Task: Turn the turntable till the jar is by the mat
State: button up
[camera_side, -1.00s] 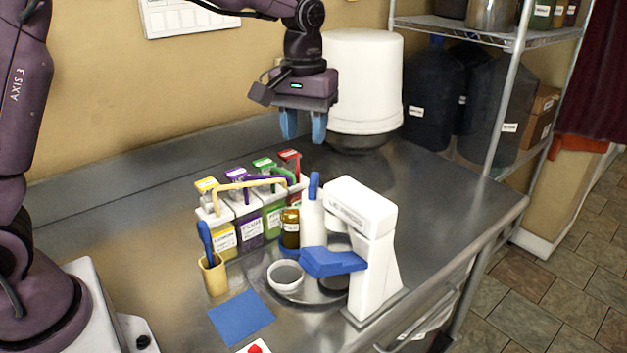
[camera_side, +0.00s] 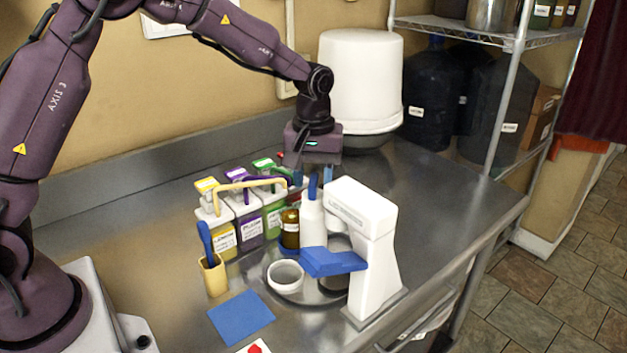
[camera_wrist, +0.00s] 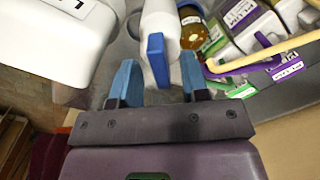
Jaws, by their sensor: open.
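The turntable (camera_side: 312,296) is a low, round steel disc, partly hidden under a white machine's blue arm. A brown jar (camera_side: 289,230) with a pale label stands at its far left side, away from the blue mat (camera_side: 240,318). A white cup (camera_side: 286,275) sits at the near side, closer to the mat. A white bottle-like body (camera_side: 311,222) stands beside the jar, with an upright blue piece (camera_side: 313,188) at its top. My open gripper (camera_side: 312,178) is over that blue piece. In the wrist view, the blue piece (camera_wrist: 157,60) lies between the spread fingers (camera_wrist: 159,72), apparently untouched; the jar (camera_wrist: 193,32) is beyond.
The white machine (camera_side: 360,215) with its blue arm (camera_side: 333,262) stands close on the right. A row of labelled containers (camera_side: 248,215) with handles stands close on the left. A tan holder (camera_side: 213,275) is in front of them.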

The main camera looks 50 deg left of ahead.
jog(key=shift+f, duration=0.6)
grip_shut()
